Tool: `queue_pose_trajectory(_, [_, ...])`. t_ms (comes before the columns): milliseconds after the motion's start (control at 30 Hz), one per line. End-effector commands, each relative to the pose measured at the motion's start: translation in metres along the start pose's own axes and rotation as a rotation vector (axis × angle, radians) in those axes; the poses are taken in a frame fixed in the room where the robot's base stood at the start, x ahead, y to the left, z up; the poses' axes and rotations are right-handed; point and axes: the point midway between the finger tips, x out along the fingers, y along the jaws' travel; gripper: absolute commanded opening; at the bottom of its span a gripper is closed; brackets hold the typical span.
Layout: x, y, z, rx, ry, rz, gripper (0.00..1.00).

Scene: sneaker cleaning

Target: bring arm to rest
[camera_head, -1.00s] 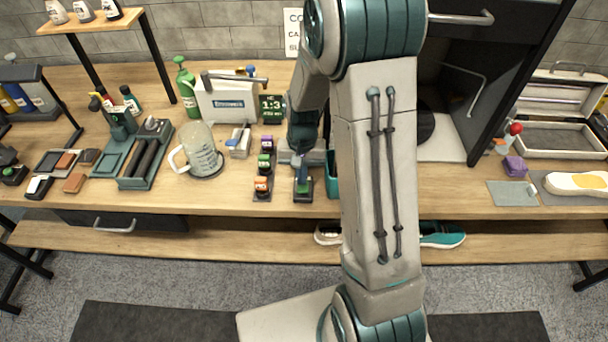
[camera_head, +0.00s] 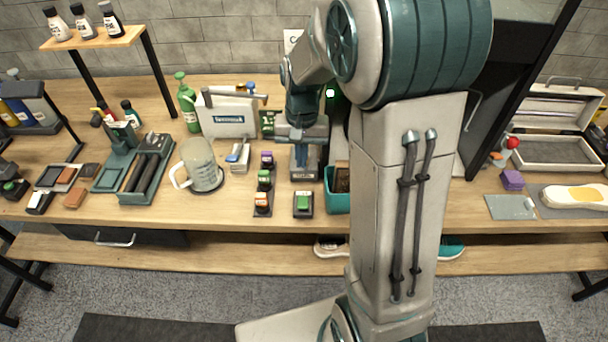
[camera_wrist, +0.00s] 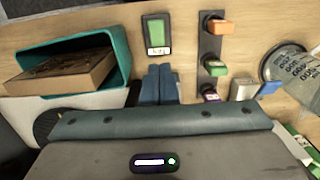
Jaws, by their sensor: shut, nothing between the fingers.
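My arm stands tall over the bench in the head view and bends down to my gripper (camera_head: 304,172). In the wrist view the two blue fingers (camera_wrist: 159,84) are together, with nothing visible between them. The gripper hangs above the bench, behind a green block (camera_head: 303,201) on a small dark pad and apart from it. The green block also shows in the wrist view (camera_wrist: 157,35). My upper arm hides part of the bench's right half in the head view.
A teal bin (camera_head: 334,201) holding a brown item stands right of the green block. A dark strip with orange (camera_head: 262,199), green and purple blocks lies left, beside a clear pitcher (camera_head: 203,168). A white case (camera_head: 228,118) and green bottle (camera_head: 187,104) stand behind.

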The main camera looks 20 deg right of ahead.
Motion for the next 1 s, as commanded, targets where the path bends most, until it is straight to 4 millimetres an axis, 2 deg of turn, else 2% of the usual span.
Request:
queue_pose_trajectory(133, [-0.016,0.000,-0.001,-0.001,0.002,0.000,0.00])
queue_pose_trajectory(400, [-0.024,0.000,0.001,-0.002,0.003,0.000,0.00])
queue_pose_trajectory(533, [-0.033,0.002,0.011,-0.023,0.030,-0.006,0.00])
queue_pose_trajectory(667, [-0.051,0.007,0.036,-0.071,0.086,-0.015,0.00])
queue_pose_trajectory(800, [-0.068,0.015,0.070,-0.134,0.159,-0.024,0.00])
queue_pose_trajectory(1000, [-0.080,0.027,0.117,-0.222,0.263,-0.028,0.00])
